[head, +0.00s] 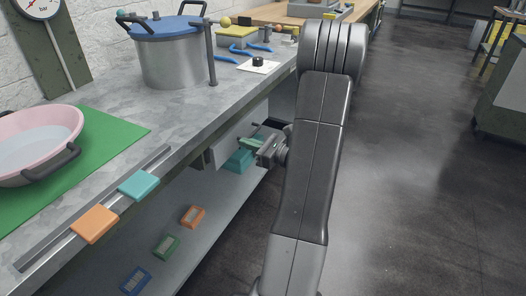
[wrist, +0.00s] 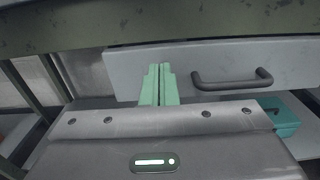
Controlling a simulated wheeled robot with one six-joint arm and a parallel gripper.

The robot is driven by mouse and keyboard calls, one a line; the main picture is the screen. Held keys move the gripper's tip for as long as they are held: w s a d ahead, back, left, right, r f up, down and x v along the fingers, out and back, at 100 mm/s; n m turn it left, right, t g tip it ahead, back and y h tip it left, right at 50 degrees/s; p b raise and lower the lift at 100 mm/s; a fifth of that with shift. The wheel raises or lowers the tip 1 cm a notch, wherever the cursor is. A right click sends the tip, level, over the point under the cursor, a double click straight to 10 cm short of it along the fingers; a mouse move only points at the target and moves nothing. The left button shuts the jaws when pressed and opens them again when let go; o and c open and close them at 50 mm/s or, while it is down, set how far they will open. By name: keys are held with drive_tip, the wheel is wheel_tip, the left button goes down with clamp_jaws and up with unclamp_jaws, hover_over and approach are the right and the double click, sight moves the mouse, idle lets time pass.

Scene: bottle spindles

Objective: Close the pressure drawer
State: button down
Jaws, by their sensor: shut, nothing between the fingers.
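The drawer has a light grey front (head: 228,134) under the bench top, with a dark bar handle. In the wrist view the drawer front (wrist: 150,58) spans the middle and right, and its handle (wrist: 232,79) is right of my fingers. I cannot tell how far the drawer stands out. My gripper (head: 250,144) is in front of the drawer, beside the handle; its green fingers (wrist: 158,86) are shut with nothing between them. They point at the left part of the front; I cannot tell whether they touch it. My gripper hides part of the drawer in the head view.
A teal box (wrist: 282,118) is low at the right. The bench top (head: 185,105) holds a steel pot (head: 175,62) with a blue lid and a pink basin (head: 40,142). Teal (head: 138,186) and orange (head: 94,224) blocks sit along its edge. Floor to the right is clear.

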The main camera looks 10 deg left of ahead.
sight(229, 136)
drive_tip(key=shift+b+x, duration=0.4)
drive_tip(key=shift+x, duration=1.55)
drive_tip(key=x, duration=0.4)
drive_tip(key=shift+p, duration=0.3)
drive_tip(key=shift+w, duration=0.1)
drive_tip(key=shift+r, duration=0.1)
drive_tip(key=shift+d, duration=0.2)
drive_tip(key=p+v, duration=0.2)
drive_tip(key=v, duration=1.2)
